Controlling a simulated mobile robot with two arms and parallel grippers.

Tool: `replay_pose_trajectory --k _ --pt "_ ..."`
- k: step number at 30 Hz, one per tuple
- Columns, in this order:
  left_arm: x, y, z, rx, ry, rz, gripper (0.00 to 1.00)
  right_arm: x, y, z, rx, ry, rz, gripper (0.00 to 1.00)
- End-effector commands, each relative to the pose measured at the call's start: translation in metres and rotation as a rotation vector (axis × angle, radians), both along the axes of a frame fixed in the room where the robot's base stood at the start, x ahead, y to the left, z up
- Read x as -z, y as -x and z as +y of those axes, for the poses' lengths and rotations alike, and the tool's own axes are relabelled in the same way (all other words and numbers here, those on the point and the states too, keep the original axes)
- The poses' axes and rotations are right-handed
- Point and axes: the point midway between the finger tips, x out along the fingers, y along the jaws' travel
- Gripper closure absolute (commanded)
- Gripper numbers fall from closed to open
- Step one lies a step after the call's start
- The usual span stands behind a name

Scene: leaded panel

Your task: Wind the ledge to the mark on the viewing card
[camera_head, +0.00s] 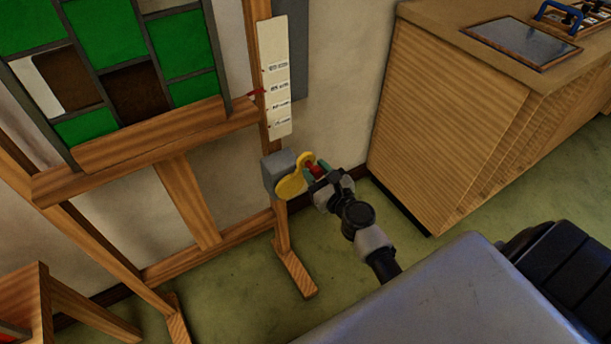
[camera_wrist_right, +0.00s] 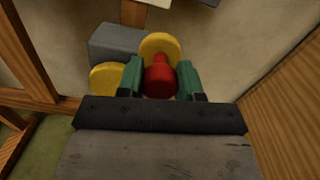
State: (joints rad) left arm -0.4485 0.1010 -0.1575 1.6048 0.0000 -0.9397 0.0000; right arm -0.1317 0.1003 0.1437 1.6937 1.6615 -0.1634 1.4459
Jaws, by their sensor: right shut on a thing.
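The wooden ledge (camera_head: 150,137) runs across the easel and carries the leaded panel (camera_head: 120,62) of green, brown and clear panes. The white viewing card (camera_head: 277,85) hangs on the right post with several marked lines. A small red pointer (camera_head: 257,92) sits at the card's left edge, near the second line from the top. The yellow crank (camera_head: 291,184) projects from a grey box (camera_head: 277,172) low on the post. My right gripper (camera_head: 318,172) is shut on the crank's red knob (camera_wrist_right: 159,78), green fingers on both sides. My left gripper is not in view.
A wooden cabinet (camera_head: 450,120) stands to the right, with a dark-topped plate (camera_head: 520,42) and a blue-handled tray (camera_head: 565,15) on it. A wooden stool or table (camera_head: 30,300) is at lower left. Green floor (camera_head: 235,300) is clear below the easel.

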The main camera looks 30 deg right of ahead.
Motion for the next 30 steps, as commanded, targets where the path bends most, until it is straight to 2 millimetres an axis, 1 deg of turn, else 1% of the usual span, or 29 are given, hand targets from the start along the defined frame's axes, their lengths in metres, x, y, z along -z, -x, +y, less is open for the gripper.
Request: replay_pose_trajectory --k 1,12,21,30 --pt "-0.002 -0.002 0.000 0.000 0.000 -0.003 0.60 0.003 -0.001 -0.007 0.008 -0.044 -0.001 1.00" --pt "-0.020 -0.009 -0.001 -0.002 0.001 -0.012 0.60 0.026 -0.001 -0.026 0.007 -0.397 0.013 1.00" --pt "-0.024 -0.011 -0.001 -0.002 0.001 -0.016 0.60 0.047 -0.001 -0.035 0.007 -0.663 0.023 1.00" --pt "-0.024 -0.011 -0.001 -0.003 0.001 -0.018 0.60 0.063 -0.001 -0.037 0.005 -0.848 0.031 1.00"
